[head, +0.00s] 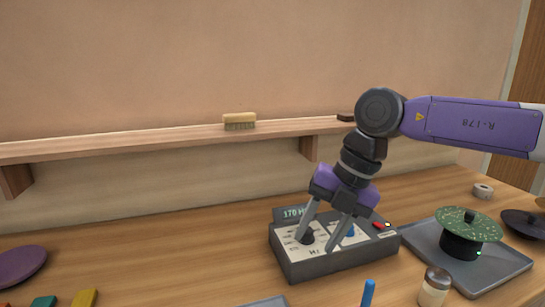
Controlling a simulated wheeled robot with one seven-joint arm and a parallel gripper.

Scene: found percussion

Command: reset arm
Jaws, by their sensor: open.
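My gripper (320,232) is on my purple and black arm and points down over a dark grey control box (335,262). Its two fingers are apart, with the left fingertip close to a black knob (306,236) on the box. The right finger is over the middle of the panel, left of a blue knob (349,231). I cannot tell whether either finger touches the box. The box has a small display at its back left and a red switch (379,225) at its right. Nothing is visible between the fingers.
Right of the box, a grey tray (510,262) holds a green speckled disc (468,222) on a black base. A small jar (434,286) and a blue rod (367,293) stand in front. A purple disc (20,264) lies far left. A wall shelf (150,134) holds a brush (239,121).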

